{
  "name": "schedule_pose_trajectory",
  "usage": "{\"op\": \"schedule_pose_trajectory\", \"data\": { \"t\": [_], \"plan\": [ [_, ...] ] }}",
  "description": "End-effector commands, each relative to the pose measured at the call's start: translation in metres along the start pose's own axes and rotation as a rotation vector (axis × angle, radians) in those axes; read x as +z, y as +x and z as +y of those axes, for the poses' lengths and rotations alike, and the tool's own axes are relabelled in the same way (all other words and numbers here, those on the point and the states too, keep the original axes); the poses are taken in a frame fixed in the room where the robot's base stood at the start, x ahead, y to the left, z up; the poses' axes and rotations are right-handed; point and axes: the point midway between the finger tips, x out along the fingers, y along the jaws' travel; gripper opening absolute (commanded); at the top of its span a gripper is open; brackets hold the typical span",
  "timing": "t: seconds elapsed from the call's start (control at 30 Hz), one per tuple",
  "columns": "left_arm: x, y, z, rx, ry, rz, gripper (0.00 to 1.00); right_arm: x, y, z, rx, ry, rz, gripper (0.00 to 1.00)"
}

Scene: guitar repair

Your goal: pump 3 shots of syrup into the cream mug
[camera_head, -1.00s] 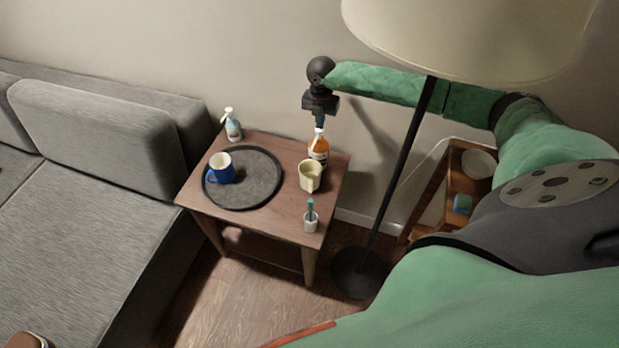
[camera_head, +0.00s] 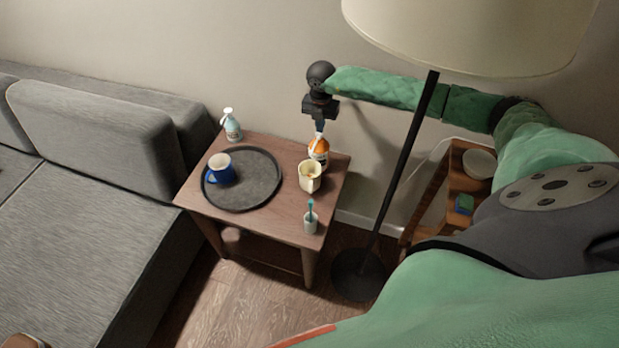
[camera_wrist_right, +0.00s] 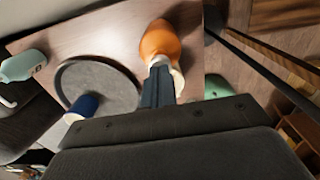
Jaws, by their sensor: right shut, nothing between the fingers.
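The orange syrup bottle (camera_head: 319,148) stands at the back right of the wooden side table, its light pump top just under my right gripper (camera_head: 320,125). That gripper is shut with nothing between its fingers, pointing down at the pump; contact is hard to tell. In the right wrist view the fingers (camera_wrist_right: 159,86) overlap the pump area and the orange bottle (camera_wrist_right: 160,42) shows beyond them. The cream mug (camera_head: 309,180) stands upright in front of the bottle, close to it; its contents are unclear. My left gripper is out of view.
A floor lamp pole (camera_head: 400,165) rises right of the table.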

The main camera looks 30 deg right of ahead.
Motion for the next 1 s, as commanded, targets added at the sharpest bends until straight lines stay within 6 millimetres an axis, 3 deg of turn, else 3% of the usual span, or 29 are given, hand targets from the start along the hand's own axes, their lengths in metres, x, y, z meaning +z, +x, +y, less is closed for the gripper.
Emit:
{"op": "schedule_pose_trajectory", "data": {
  "t": [0.57,1.0],
  "plan": [
    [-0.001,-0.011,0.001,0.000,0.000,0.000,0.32,0.000,-0.026,-0.001,-0.001,0.000,0.001,0.00],
    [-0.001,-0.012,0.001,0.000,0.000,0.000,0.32,0.000,-0.027,0.000,-0.001,0.000,0.001,0.00]
  ]
}}
